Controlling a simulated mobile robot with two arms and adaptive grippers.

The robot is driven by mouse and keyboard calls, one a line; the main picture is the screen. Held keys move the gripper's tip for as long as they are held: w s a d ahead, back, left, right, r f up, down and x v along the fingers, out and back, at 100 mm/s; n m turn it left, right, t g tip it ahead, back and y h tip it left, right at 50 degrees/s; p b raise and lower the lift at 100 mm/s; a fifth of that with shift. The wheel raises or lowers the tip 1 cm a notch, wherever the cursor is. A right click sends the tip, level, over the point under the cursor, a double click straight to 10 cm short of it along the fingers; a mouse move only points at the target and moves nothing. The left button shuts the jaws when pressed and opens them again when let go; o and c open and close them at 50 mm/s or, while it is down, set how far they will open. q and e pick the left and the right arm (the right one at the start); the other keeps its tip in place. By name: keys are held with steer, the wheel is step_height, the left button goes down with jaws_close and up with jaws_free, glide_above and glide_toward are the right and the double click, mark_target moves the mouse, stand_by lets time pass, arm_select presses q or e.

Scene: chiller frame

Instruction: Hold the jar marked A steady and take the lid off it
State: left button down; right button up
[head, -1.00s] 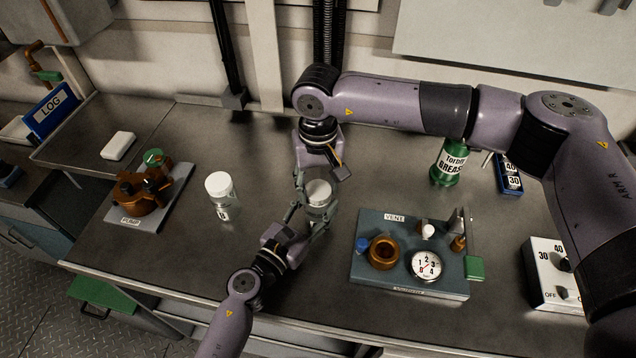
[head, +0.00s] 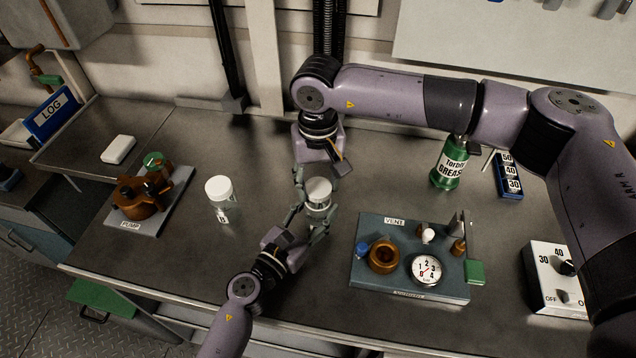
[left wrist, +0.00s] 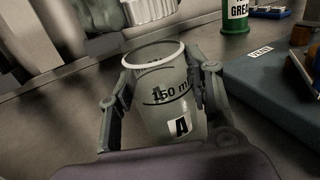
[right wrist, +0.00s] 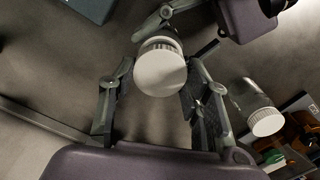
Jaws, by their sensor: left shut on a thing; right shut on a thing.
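The jar marked A (left wrist: 172,100) is clear, with a 150 ml mark, and stands upright. My left gripper (left wrist: 160,95) is shut around its sides; in the head view the jar (head: 318,213) is partly hidden by the grippers. The jar's mouth is open in the left wrist view. Its white ribbed lid (left wrist: 150,10) is above the rim, apart from it. The lid also shows in the right wrist view (right wrist: 160,72), between the fingers of my right gripper (right wrist: 160,88), which is shut on it from above. In the head view the lid (head: 318,187) covers the jar's mouth.
A second white-lidded jar (head: 220,190) stands to the left, near the pump block (head: 150,215). The vent panel (head: 410,285) with a gauge lies close on the right. A green grease can (head: 449,165) stands behind it. The bench in front of the second jar is clear.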

mark_target(318, 187)
stand_by(0.3)
steer(key=shift+r, duration=2.1)
arm_select(q)
steer(key=c, duration=0.7)
jaws_free()
